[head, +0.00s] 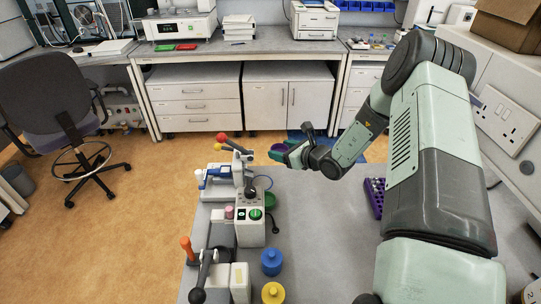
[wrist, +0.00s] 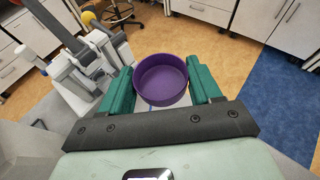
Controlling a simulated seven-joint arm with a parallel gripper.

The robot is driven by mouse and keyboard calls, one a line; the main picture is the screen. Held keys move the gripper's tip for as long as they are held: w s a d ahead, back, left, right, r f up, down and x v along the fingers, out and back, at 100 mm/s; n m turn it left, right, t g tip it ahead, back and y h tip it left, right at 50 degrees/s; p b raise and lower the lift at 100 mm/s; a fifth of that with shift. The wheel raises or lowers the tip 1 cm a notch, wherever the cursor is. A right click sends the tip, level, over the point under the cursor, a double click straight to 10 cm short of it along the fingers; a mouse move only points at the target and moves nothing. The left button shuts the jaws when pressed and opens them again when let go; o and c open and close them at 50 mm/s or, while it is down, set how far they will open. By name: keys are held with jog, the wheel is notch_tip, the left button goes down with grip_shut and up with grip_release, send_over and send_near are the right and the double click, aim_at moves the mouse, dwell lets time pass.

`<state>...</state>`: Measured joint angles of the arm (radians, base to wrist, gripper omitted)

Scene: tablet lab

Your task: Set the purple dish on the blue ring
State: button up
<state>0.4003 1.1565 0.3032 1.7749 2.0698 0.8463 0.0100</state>
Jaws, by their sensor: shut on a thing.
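The purple dish (wrist: 161,88) is a round, open, upright cup between the two green fingers of my gripper (wrist: 162,82) in the wrist view. The fingers are shut on its sides. In the head view my gripper (head: 284,153) holds the dish (head: 278,148) above the far edge of the grey table. A thin blue ring (head: 268,178) shows as an arc on the table, nearer than the gripper and behind the grey control box; part of it is hidden. A small blue line shows under the dish in the wrist view, mostly covered.
A control box (head: 250,228) and a white lever device (head: 222,180) stand left of the ring. A green round thing (head: 270,199) is beside the box. Blue (head: 271,262) and yellow (head: 273,292) knobbed pieces stand nearer. A purple rack (head: 375,198) is right; the middle table is clear.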

aim_at(263, 180)
jog(key=s+a+f+n+g+y, duration=0.2)
jog(key=s+a+n+g, duration=0.1)
jog(key=a+n, duration=0.1)
jog(key=shift+a+g+y, duration=0.4)
jog(key=shift+a, duration=0.5)
jog(key=shift+f, duration=2.6)
jog(key=shift+c, duration=0.3)
jog(key=shift+f, duration=0.5)
jog(key=shift+c, duration=1.1)
jog(key=shift+f, duration=0.1)
jog(key=shift+a+f, duration=0.1)
jog(key=shift+f, duration=0.05)
jog(key=shift+a+f, duration=0.15)
jog(key=shift+f, duration=0.15)
jog(key=shift+s+a+f, duration=0.25)
jog(key=shift+s, duration=0.05)
jog(key=shift+w+d, duration=0.1)
jog(key=shift+d, duration=0.1)
